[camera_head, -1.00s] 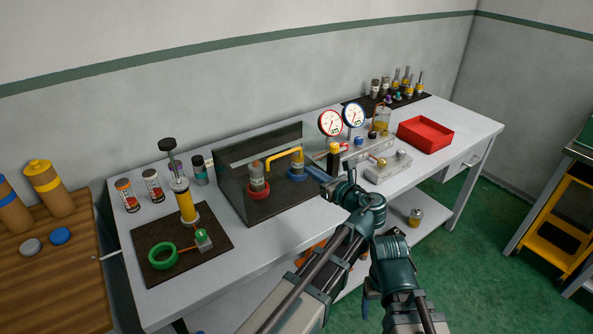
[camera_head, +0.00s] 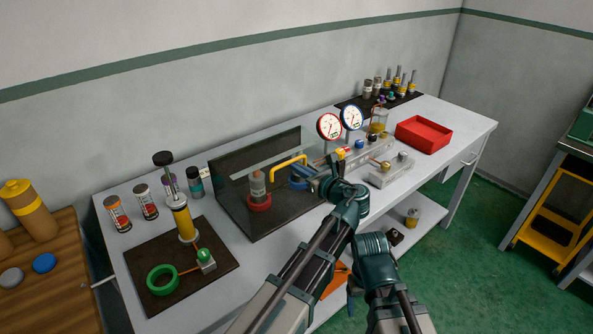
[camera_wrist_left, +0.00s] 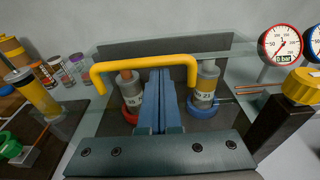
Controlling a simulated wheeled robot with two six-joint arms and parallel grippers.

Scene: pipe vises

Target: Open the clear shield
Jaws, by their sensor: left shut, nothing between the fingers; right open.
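The clear shield (camera_head: 230,192) is a see-through box on the bench with a yellow bar handle (camera_head: 288,161) on it. The handle also crosses the left wrist view (camera_wrist_left: 145,63). My left gripper (camera_head: 303,174) is at the handle's right side in the head view. In the left wrist view its shut, empty fingers (camera_wrist_left: 160,75) reach to just below the handle's bar, between its two ends. I cannot tell whether they touch it. My right gripper (camera_head: 353,290) hangs low in front of the bench, open and mostly hidden by its arm.
Two gauges (camera_head: 329,126) and a red tray (camera_head: 424,134) are further right. A green ring tool (camera_head: 161,279) lies on a dark mat at left.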

